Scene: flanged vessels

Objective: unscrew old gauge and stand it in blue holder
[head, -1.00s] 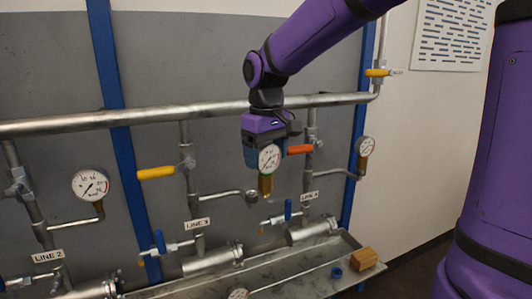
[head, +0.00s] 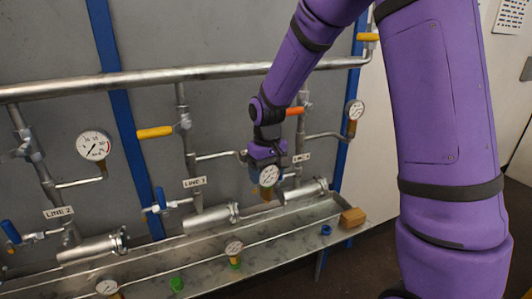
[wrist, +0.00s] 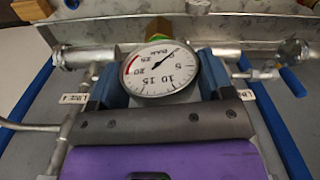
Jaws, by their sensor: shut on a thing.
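My gripper (head: 267,170) is shut on a round white-faced gauge (head: 268,176), held in the air in front of the pipework and above the tray. In the wrist view the gauge's dial (wrist: 160,72) sits between the two blue-sided fingers, and its brass fitting (wrist: 158,30) shows beyond it. In the head view the gauge's lower end is hard to make out. A small blue holder (head: 326,230) is on the tray's right part, below and to the right of the gauge, apart from it.
A wooden block (head: 352,217) is right of the blue holder. A gauge (head: 234,247) stands at the tray's front; another gauge (head: 107,287) and a green holder (head: 177,284) are farther left. Flanged vessels (head: 305,190) and valve handles line the tray's back.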

